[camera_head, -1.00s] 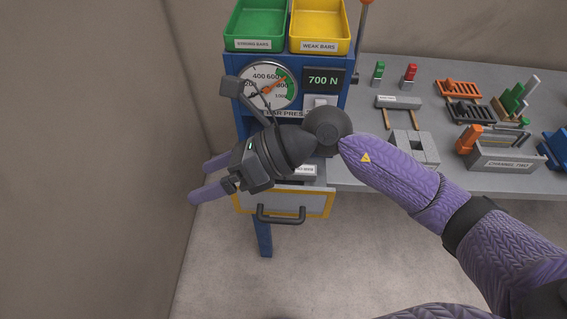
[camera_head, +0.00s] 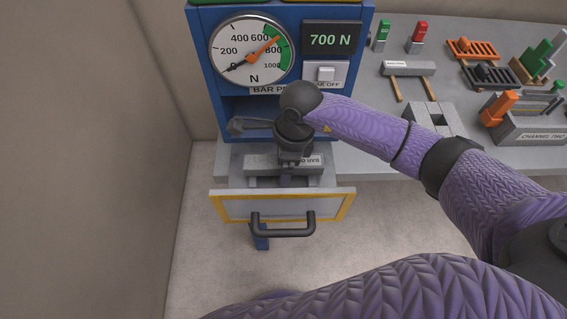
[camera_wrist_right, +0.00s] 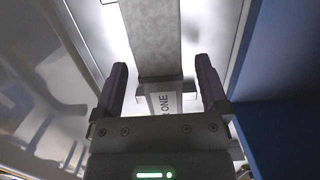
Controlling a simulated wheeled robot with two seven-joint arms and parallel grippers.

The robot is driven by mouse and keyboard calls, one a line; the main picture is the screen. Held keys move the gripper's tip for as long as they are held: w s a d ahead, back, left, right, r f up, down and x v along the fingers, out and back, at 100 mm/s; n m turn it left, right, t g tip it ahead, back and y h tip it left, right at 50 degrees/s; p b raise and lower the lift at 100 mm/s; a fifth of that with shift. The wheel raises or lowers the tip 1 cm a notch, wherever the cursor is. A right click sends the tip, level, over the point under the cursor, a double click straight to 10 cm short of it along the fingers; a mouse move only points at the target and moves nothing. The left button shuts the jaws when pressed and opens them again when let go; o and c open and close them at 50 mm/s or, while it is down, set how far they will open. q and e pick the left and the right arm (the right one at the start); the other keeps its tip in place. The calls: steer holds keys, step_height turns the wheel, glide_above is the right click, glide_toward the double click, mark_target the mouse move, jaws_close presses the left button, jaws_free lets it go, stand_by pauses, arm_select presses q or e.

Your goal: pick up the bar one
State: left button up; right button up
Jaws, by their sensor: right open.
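Bar one (camera_head: 258,162) is a long grey bar with a white label, lying level across supports in the press's drawer. In the right wrist view the bar (camera_wrist_right: 153,38) runs away from me, its label partly readable as "ONE". My right gripper (camera_wrist_right: 161,66) is open, one finger on each side of the bar in that view. Whether the fingers touch it I cannot tell. In the head view my right wrist is above the bar and covers its middle; the fingertips are hidden. My left gripper is not in view.
The blue press (camera_head: 206,75) with its gauge (camera_head: 252,50) stands just behind the drawer. The drawer front (camera_head: 335,207) has a yellow edge and dark handle (camera_head: 283,226). The grey bench at right carries a bar on two supports (camera_head: 408,69), blocks and racks.

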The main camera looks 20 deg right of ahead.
jaws_close()
stand_by(0.4)
steer(key=shift+w, duration=0.1)
